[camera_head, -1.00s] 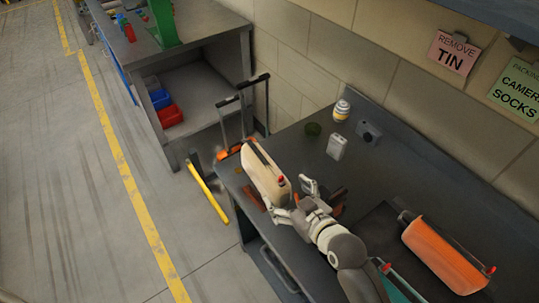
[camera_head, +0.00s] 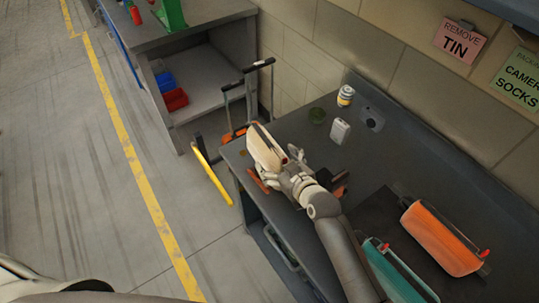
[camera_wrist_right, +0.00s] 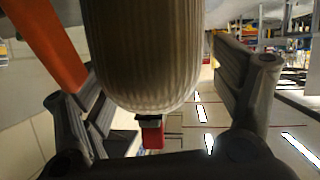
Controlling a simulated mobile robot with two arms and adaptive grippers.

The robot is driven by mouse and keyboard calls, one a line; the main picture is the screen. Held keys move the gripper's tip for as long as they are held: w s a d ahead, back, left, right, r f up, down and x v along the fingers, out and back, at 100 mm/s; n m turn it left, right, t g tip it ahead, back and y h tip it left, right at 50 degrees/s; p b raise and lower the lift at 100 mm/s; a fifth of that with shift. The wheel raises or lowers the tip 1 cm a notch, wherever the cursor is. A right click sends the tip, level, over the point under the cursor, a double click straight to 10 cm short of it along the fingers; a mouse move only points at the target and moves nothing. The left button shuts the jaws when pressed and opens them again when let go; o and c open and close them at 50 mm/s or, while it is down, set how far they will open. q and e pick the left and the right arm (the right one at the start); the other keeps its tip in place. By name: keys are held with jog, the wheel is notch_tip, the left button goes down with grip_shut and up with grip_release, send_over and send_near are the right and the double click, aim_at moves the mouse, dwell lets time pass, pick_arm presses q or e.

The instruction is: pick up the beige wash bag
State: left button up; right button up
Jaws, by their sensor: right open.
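My left gripper is not in view.
An orange bag (camera_head: 440,240) and a teal bag (camera_head: 398,272) lie to the right on the workbench (camera_head: 400,165). A striped jar (camera_head: 345,95) and a white box (camera_head: 340,131) stand behind the gripper. A trolley with a yellow bar (camera_head: 212,170) stands off the bench's left end.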

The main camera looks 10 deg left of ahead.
jog(key=shift+x, duration=1.1)
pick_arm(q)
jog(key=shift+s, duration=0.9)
pick_arm(e)
jog(key=c, duration=1.3)
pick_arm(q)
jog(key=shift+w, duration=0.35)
pick_arm(e)
jog(key=shift+c, duration=0.5)
jog(key=shift+r, duration=0.15)
